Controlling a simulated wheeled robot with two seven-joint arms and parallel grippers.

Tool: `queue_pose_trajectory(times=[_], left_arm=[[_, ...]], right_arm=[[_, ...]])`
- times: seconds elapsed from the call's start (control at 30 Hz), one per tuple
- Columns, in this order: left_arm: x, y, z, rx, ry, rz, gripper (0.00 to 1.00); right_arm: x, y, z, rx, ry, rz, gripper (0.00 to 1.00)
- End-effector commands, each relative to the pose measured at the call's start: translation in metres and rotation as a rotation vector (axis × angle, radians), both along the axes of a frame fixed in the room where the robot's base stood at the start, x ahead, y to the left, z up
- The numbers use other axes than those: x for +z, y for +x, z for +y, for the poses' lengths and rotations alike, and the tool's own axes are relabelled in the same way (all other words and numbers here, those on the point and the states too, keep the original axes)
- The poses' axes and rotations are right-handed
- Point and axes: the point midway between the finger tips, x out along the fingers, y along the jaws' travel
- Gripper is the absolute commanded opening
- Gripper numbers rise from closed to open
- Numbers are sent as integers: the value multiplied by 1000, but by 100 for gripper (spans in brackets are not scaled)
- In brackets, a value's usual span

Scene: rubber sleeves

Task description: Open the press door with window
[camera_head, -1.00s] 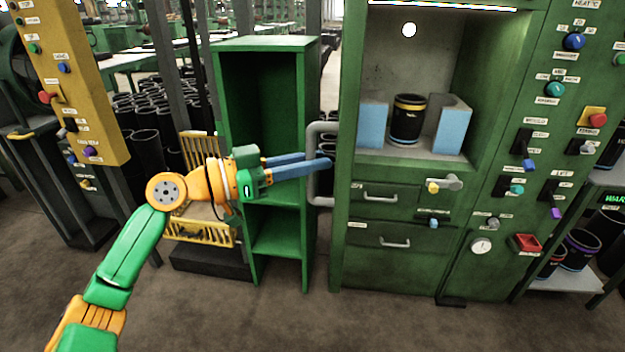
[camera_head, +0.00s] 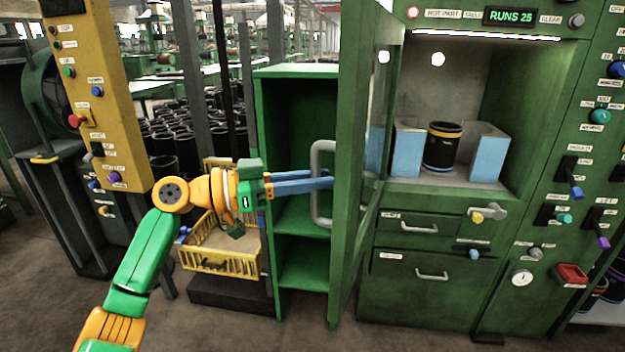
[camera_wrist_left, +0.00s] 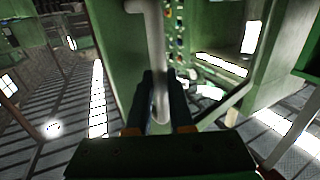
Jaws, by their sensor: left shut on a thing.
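The press door (camera_head: 352,165) is green with a window (camera_head: 377,140) and stands swung open toward me, seen nearly edge-on. Its grey bar handle (camera_head: 317,185) is on the face turned to the left. My left gripper (camera_head: 328,181) is shut on the handle; in the left wrist view its dark fingers (camera_wrist_left: 162,100) lie on both sides of the grey bar (camera_wrist_left: 158,50). Inside the press opening, a black sleeve with a yellow band (camera_head: 443,147) stands between two light blue blocks (camera_head: 487,153). My right gripper is not in view.
A green open shelf (camera_head: 297,100) stands just left of the door, behind my gripper. A yellow crate (camera_head: 222,258) is at its left. A yellow control post (camera_head: 105,90) is far left. Drawers (camera_head: 420,224) sit below the opening. The floor in front is clear.

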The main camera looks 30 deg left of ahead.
Motion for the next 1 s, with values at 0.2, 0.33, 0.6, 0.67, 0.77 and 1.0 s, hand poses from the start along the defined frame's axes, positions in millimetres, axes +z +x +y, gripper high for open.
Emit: queue_pose_trajectory(times=[0.2,0.33,0.6,0.67,0.77,1.0], left_arm=[[0,0,0,1,-1,-1,47],[0,0,0,1,0,-1,50],[-7,-16,20,5,1,-1,50],[-7,-25,31,5,1,-1,50],[-5,-37,45,4,0,-1,50],[0,-46,54,1,0,0,50]], right_arm=[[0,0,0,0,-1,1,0],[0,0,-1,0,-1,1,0],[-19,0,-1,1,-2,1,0],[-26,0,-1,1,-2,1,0],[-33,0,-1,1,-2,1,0],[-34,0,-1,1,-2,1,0]])
